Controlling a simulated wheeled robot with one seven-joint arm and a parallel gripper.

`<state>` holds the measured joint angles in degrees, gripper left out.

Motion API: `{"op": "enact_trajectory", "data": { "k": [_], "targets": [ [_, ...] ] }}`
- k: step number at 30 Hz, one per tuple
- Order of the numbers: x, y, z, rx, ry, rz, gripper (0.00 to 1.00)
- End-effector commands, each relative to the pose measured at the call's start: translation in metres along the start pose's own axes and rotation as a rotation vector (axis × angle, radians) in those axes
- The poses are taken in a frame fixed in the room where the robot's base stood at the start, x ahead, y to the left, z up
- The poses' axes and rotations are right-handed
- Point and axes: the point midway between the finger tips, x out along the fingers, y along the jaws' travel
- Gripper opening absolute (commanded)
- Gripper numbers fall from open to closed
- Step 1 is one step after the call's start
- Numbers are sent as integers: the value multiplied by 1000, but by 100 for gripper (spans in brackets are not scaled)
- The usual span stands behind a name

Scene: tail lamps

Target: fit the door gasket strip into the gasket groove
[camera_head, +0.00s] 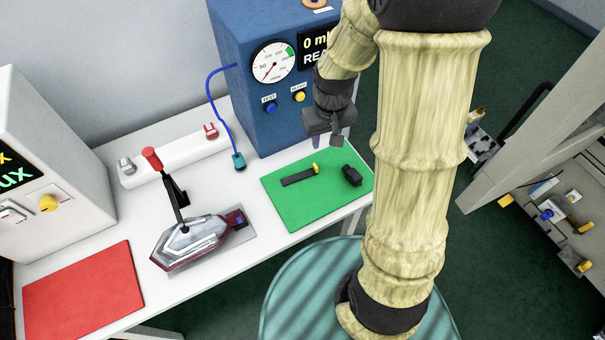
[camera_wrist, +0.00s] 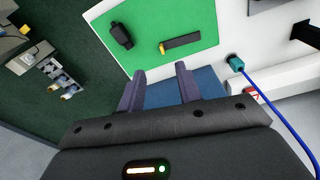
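A short dark strip with a yellow end (camera_head: 298,178), which looks like the door gasket strip, lies flat on the green mat (camera_head: 285,207). It also shows in the wrist view (camera_wrist: 183,42). My gripper (camera_head: 327,142) hangs above and behind the mat, beside the blue cabinet, apart from the strip. In the wrist view its two fingers (camera_wrist: 160,71) stand apart with nothing between them. A tail lamp (camera_head: 195,246) with a silver and dark red body lies on the white table. I cannot make out which feature is the gasket groove.
A small black part (camera_head: 352,176) lies on the mat right of the strip. A blue gauge cabinet (camera_head: 250,85) with a blue cable (camera_head: 212,96) stands behind. A red-tipped lever clamp (camera_head: 168,180) rises by the lamp. A red mat (camera_head: 85,290) at the left is empty.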

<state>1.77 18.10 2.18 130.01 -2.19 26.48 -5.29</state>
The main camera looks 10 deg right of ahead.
Motion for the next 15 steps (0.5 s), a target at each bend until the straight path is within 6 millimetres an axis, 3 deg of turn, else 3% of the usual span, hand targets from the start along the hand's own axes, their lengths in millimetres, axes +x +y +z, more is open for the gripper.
{"op": "enact_trajectory", "data": {
  "k": [3,6,15],
  "targets": [
    [25,5,-26,-42,-52,-11,35],
    [39,7,-40,-70,-79,-17,35],
    [48,6,-46,-90,-94,-22,35]
  ]
}}
